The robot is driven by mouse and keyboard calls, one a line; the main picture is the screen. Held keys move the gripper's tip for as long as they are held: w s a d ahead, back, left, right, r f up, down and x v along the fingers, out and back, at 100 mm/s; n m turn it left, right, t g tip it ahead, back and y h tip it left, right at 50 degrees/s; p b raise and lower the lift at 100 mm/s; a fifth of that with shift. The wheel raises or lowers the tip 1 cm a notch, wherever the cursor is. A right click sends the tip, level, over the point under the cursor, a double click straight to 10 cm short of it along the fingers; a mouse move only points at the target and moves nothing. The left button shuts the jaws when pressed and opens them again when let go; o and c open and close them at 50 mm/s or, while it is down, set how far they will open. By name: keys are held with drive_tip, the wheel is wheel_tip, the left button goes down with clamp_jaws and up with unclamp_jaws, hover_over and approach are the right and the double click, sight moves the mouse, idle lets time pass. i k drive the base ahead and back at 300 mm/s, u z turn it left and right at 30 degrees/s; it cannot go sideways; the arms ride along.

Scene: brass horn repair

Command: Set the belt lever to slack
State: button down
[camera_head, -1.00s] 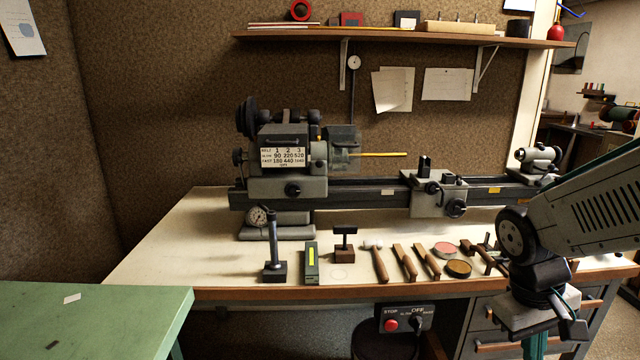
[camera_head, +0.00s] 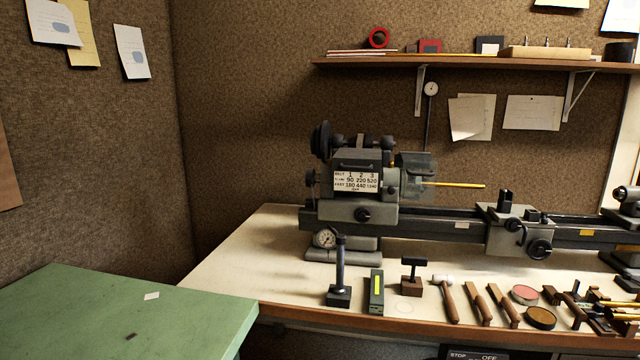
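The small lathe (camera_head: 358,190) stands on the bench with its headstock at the left. A black knob (camera_head: 362,214) is on the headstock front below the plate. A dark stepped pulley (camera_head: 322,140) is at its upper left, and a small dark handle or knob (camera_head: 311,179) sticks out at its left end. I cannot tell which of these is the belt lever or how it is set. My gripper is out of view.
A green table (camera_head: 130,310) fills the lower left. The cream bench top (camera_head: 275,240) is bare left of the lathe. Along its front edge stand a black post on a block (camera_head: 339,280), a green box (camera_head: 376,292), a mallet (camera_head: 447,300) and other tools. A shelf (camera_head: 470,65) hangs above.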

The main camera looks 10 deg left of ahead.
sight(312, 181)
drive_tip(key=k, duration=0.65)
drive_tip(key=u, duration=0.7)
drive_tip(key=i, duration=1.7)
drive_tip(key=z, duration=0.6)
